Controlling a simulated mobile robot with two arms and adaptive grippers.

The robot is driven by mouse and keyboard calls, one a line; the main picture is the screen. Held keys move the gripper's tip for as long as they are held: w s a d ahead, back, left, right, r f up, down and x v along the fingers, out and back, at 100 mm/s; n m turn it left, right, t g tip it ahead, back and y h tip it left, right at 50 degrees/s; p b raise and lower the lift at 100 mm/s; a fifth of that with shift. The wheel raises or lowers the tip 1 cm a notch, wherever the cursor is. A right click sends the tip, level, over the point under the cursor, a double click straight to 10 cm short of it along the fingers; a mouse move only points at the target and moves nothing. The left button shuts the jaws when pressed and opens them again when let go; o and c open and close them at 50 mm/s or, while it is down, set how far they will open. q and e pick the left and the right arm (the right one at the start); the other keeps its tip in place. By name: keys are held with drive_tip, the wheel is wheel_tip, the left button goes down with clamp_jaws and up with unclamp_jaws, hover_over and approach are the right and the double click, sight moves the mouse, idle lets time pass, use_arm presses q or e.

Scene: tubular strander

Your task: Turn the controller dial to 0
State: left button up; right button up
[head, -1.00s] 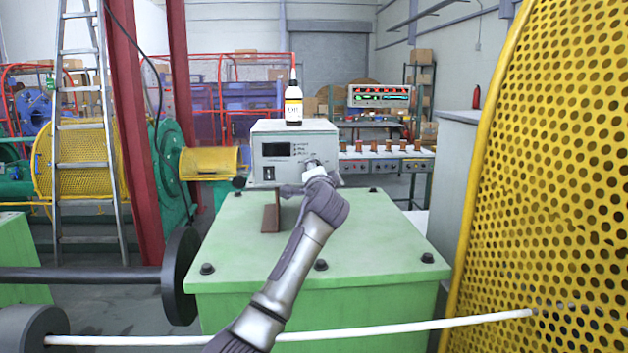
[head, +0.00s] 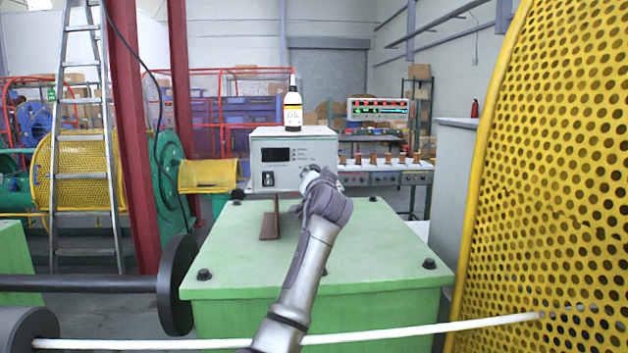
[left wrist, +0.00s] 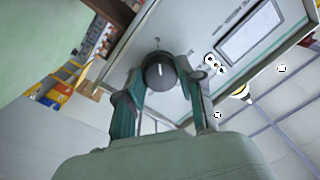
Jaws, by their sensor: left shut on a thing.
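In the head view my left gripper (head: 309,180) is at the controller's lower right front and hides the dial. I cannot read the dial's scale marks. My right gripper is in neither view.
A bottle (head: 293,108) stands on the controller. A brown metal bracket (head: 271,228) stands on the green top (head: 350,255) left of my arm. A yellow perforated guard (head: 540,170) rises at the right. A white rod (head: 420,332) crosses in front.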

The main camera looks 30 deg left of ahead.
use_arm(q)
drive_tip(key=shift+f, duration=0.25)
drive_tip(key=o, duration=1.2)
drive_tip(key=shift+r, duration=0.15)
drive_tip(key=shift+c, duration=0.2)
drive_tip(key=v, duration=1.2)
drive_tip(key=shift+d, duration=0.1)
